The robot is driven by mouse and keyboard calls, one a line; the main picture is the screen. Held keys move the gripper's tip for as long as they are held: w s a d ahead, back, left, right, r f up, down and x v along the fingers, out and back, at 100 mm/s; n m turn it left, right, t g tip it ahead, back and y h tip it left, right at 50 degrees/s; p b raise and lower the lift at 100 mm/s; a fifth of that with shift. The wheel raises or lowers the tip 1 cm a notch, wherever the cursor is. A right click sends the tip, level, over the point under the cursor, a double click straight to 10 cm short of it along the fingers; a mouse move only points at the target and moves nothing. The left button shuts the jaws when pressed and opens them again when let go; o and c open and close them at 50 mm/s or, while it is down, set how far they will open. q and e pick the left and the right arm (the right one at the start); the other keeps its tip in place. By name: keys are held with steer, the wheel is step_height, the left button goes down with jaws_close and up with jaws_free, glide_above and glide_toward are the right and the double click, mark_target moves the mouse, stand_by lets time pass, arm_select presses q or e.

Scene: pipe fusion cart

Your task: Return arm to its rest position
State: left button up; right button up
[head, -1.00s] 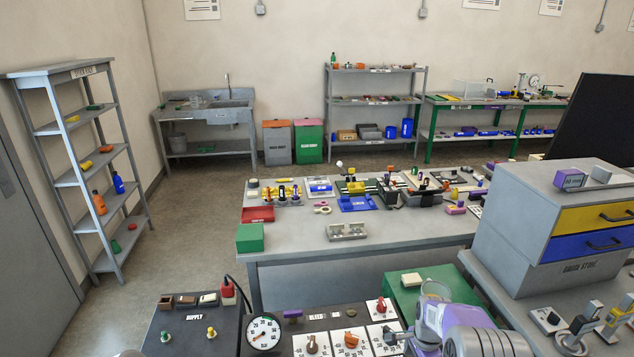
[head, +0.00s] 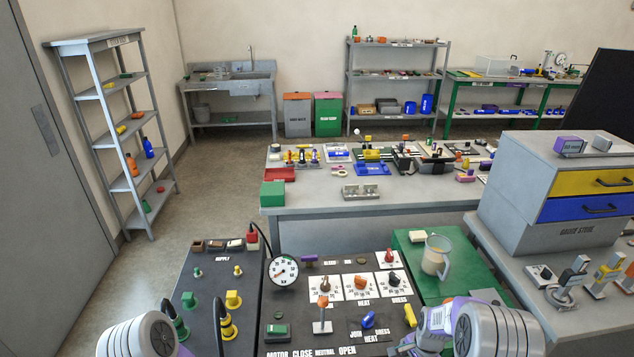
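My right arm (head: 488,325) comes in at the bottom right, with its wrist over the right edge of the control panel (head: 345,342). Its gripper (head: 402,345) shows only partly at the bottom edge, and I cannot tell whether it is open or holds anything. A rounded grey link of my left arm (head: 140,334) shows at the bottom left, beside the supply panel (head: 202,272). The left gripper is out of view.
A gauge (head: 284,270), heat dials (head: 360,283) and a lever (head: 322,312) stand up from the panel. A clear jug (head: 436,256) stands on a green surface (head: 474,272). The gauge store drawers (head: 560,185) stand to the right. A grey workbench (head: 345,202) lies beyond.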

steer(key=s+a+f+n+y, duration=0.1)
steer(key=s+a+f+n, duration=0.4)
steer(key=s+a, duration=0.3)
steer(key=s+a+f+n+y, duration=0.2)
steer(key=s+a+f+n, duration=0.2)
steer(key=s, duration=0.8)
steer(key=a+n, duration=0.2)
steer(key=a, duration=0.2)
steer(key=shift+a+f+t+y, duration=0.25)
steer(key=shift+f+t+y, duration=0.05)
steer(key=shift+f, duration=0.05)
